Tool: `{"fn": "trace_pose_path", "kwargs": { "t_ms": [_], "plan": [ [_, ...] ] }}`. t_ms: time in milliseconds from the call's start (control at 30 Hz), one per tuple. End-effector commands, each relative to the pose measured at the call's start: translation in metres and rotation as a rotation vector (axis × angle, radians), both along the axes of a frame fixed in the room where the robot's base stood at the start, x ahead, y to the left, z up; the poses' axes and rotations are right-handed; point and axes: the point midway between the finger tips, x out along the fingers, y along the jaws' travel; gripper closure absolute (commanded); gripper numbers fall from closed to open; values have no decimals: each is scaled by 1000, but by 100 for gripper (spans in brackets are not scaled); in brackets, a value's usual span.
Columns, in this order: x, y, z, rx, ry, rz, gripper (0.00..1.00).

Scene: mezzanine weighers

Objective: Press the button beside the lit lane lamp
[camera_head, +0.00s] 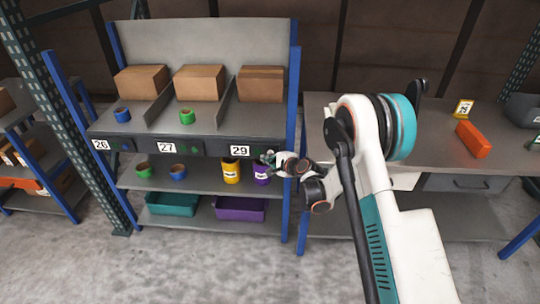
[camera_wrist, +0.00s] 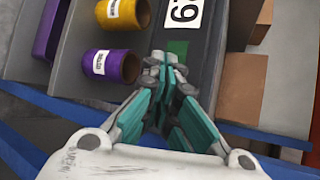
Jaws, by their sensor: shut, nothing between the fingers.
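My gripper (camera_head: 268,157) is shut and empty at the front rail of the shelf, just right of the label 29 (camera_head: 240,151). In the wrist view its closed fingertips (camera_wrist: 163,72) lie over the dark rail. A dark green square patch (camera_wrist: 177,47) shows between the fingertips and the label (camera_wrist: 195,15); I cannot tell whether it is a lamp or a button. No lamp is clearly lit. Whether the fingertips touch the rail cannot be told.
Cardboard boxes (camera_head: 199,82) and tape rolls (camera_head: 187,117) stand on the upper shelf. Yellow (camera_head: 231,172) and purple (camera_head: 262,176) containers stand below the rail, close to my gripper. A blue post (camera_head: 293,110) rises at right, beside a grey table (camera_head: 425,135) with an orange block (camera_head: 473,139).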

Motion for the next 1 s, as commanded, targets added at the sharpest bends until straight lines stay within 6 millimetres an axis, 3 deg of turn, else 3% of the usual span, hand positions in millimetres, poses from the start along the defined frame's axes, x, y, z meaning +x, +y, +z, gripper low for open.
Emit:
{"fn": "trace_pose_path", "kwargs": {
  "t_ms": [200, 800, 1000],
  "plan": [
    [-3, 0, 0, 0, 0, 0, 100],
    [-55, 2, 0, 0, 1, 1, 100],
    [-60, 2, 0, 0, 0, 0, 100]
  ]
}}
